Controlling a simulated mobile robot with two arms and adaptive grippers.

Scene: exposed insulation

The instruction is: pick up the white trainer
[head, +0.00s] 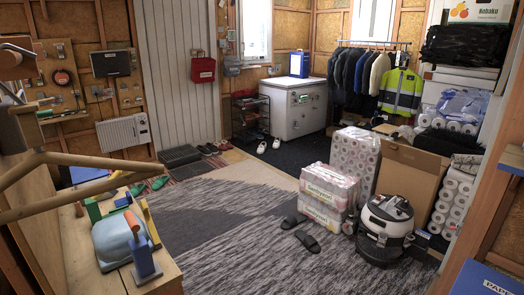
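A pair of small white shoes stands on the floor in front of the white chest (300,108). The left white trainer (262,147) and the right white trainer (276,144) are slightly apart, on the dark mat beside the shoe rack. They are far off and small, so their details cannot be made out. Neither of my grippers shows in the head view.
A workbench (80,250) with tools fills the near left. Dark slippers (308,240), wrapped packs (328,195) and a vacuum cleaner (385,228) stand at the right of the grey rug (215,245). The rug's middle is clear. A black rack (250,117) stands left of the chest.

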